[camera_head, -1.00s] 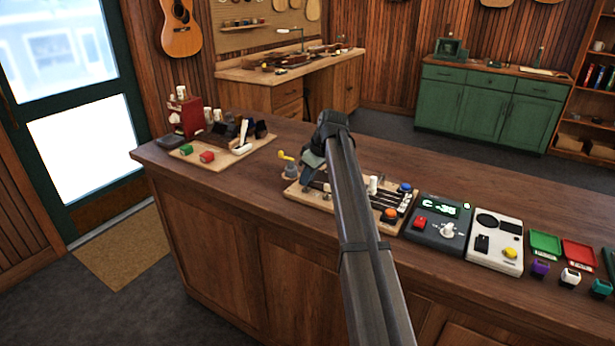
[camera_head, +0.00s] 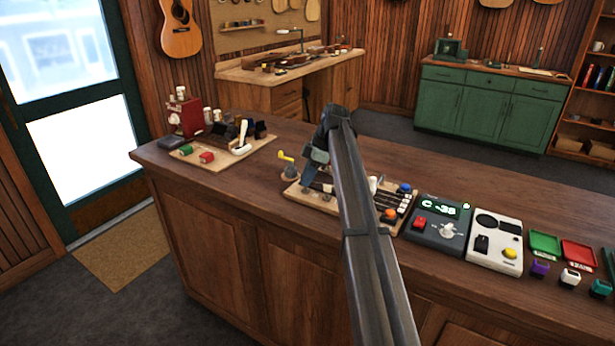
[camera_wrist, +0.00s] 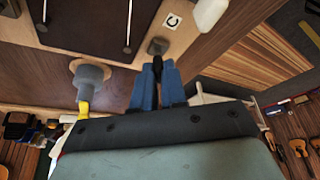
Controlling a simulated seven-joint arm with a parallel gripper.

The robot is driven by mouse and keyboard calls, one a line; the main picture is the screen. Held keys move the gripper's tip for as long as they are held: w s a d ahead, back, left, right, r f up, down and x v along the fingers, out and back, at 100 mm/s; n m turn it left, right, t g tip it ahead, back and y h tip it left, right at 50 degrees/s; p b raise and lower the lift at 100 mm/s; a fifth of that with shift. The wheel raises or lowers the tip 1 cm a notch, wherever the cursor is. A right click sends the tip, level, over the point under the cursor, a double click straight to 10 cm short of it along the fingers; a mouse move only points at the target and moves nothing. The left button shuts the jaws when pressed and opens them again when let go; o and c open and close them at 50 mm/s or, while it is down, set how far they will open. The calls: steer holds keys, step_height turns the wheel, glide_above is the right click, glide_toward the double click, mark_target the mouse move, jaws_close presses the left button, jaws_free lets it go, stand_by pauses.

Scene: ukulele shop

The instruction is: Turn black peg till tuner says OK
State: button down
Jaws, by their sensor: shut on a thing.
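My gripper (camera_head: 306,189) reaches down at the left end of the wooden string board (camera_head: 323,205). In the wrist view its blue fingers (camera_wrist: 157,70) are shut on the black peg (camera_wrist: 156,61), beside a dark grey block. A "C" label (camera_wrist: 172,20) lies close by on the board. In the head view the fingers and arm hide the peg. The tuner (camera_head: 437,226) is a dark box right of the board. Its green display (camera_head: 440,209) reads "C" and what looks like -35, not OK.
A grey post with a yellow crank (camera_head: 286,157) stands close left of the gripper and also shows in the wrist view (camera_wrist: 90,80). A white box (camera_head: 495,243) stands right of the tuner. Bare counter lies behind.

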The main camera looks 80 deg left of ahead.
stand_by(0.4)
steer(key=c, duration=1.2)
jaws_free()
steer(key=v, duration=1.4)
steer(key=shift+a+f, duration=0.1)
steer(key=shift+w, duration=0.15)
